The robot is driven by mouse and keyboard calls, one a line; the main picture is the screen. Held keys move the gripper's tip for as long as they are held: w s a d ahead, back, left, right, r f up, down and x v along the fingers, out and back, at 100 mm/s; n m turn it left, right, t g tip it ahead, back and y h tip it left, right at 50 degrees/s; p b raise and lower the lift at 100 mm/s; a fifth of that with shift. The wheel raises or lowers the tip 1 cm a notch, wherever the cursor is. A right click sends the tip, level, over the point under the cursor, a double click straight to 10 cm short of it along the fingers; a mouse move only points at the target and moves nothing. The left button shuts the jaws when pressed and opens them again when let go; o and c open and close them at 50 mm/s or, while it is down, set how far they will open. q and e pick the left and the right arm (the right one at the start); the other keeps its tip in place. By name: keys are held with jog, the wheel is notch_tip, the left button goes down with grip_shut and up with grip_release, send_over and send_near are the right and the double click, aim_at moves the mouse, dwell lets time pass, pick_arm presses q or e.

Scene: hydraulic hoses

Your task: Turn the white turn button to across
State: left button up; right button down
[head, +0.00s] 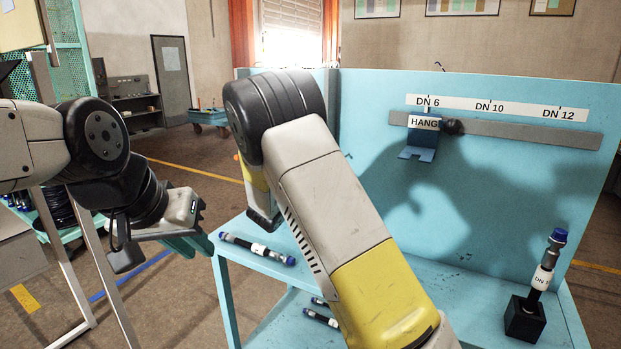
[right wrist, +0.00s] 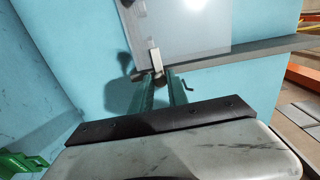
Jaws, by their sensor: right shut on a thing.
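The white turn button (right wrist: 154,60) shows in the right wrist view as a small pale upright piece at the lower edge of a grey, see-through-looking panel (right wrist: 190,28). My right gripper (right wrist: 158,76) has its green fingers at the button's lower end and is shut on it. In the head view my right arm hides this gripper and the button. My left gripper (head: 190,244) hangs at the left, away from the bench, with teal fingers. The gap between them is not clear.
The blue bench (head: 490,290) carries a hose (head: 257,248) lying at the left and a hose (head: 543,275) upright in a black block at the right. A grey rail (head: 530,133) with a blue HANG bracket (head: 421,142) crosses the back panel.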

jog(key=shift+f, duration=0.1)
jog(key=c, duration=1.3)
grip_release()
jog(key=v, duration=0.7)
jog(key=shift+s+a, duration=0.3)
